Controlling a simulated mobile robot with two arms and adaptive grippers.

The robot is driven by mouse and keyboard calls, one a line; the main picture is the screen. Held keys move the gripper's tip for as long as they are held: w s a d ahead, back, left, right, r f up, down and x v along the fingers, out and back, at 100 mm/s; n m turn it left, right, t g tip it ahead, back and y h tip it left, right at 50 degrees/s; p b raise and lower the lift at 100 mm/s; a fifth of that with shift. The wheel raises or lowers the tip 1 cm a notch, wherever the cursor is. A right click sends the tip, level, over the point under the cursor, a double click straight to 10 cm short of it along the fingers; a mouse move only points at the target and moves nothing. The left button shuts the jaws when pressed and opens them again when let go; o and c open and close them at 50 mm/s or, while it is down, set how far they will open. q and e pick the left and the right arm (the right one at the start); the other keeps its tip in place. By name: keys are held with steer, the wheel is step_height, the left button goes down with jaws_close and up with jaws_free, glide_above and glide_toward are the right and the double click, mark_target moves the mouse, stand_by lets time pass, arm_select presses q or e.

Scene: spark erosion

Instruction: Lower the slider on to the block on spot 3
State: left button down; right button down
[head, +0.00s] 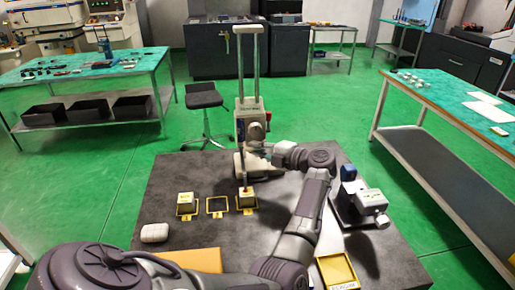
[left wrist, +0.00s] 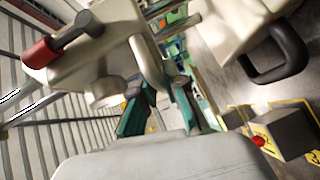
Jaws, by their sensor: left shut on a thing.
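The slider (head: 250,124) is a pale grey housing on two upright columns above the dark table. My right gripper is out of view.
Another block (head: 185,199) stands in the left yellow frame; the middle frame (head: 217,206) is empty. A yellow tray (head: 338,273) lies at the front right, and a grey device (head: 367,202) stands at the right. A rounded pale object (head: 154,233) lies at the left.

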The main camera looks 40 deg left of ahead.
arm_select(q)
steer(key=shift+f, duration=0.35)
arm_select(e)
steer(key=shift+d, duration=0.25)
arm_select(q)
steer(key=c, duration=1.5)
jaws_free()
steer(key=shift+d, duration=0.1)
steer(key=v, duration=0.7)
steer(key=shift+d+r, duration=0.1)
steer(key=shift+d, duration=0.05)
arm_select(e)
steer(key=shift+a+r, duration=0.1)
